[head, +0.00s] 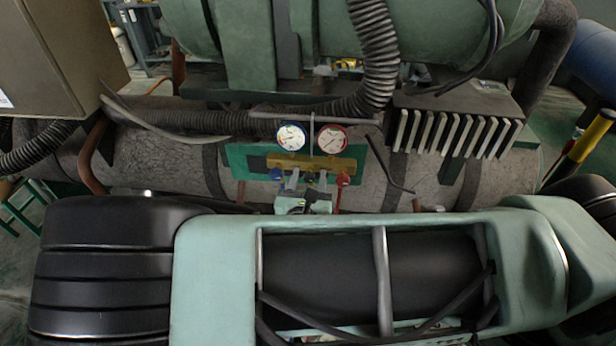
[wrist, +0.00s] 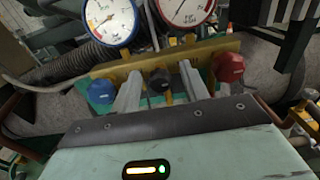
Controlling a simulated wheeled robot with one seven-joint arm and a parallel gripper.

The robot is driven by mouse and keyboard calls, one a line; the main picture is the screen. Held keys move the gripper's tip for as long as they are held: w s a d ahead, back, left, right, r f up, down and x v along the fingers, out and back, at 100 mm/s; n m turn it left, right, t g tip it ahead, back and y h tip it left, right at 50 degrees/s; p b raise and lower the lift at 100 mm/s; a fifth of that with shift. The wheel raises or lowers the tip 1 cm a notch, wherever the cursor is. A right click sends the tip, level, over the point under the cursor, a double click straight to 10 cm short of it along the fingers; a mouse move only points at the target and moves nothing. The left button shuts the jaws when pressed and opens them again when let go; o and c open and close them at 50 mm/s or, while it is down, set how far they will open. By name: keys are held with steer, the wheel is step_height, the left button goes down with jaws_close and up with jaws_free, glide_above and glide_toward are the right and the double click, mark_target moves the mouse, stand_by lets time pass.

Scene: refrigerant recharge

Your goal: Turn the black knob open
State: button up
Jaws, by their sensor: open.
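The black knob (wrist: 159,80) is the middle one of three knobs on the brass gauge manifold (wrist: 210,48). In the wrist view it lies between the two grey fingers of my gripper (wrist: 160,84), which are open with one on each side of it. A gap shows between the knob and each finger, and I cannot tell its depth relative to the fingertips. In the head view my gripper (head: 305,182) is in front of the manifold (head: 310,163), and the black knob is small and mostly hidden by it.
A blue knob (wrist: 101,91) sits left of the fingers and a red knob (wrist: 229,67) to the right. A blue-rimmed gauge (head: 290,136) and a red-rimmed gauge (head: 331,140) stand above. A ribbed hose (head: 374,60) and a finned block (head: 455,128) are nearby.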

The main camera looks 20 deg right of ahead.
steer(key=shift+w+d, duration=0.2)
steer(key=shift+w, duration=0.15)
steer(key=shift+c, duration=0.4)
jaws_close()
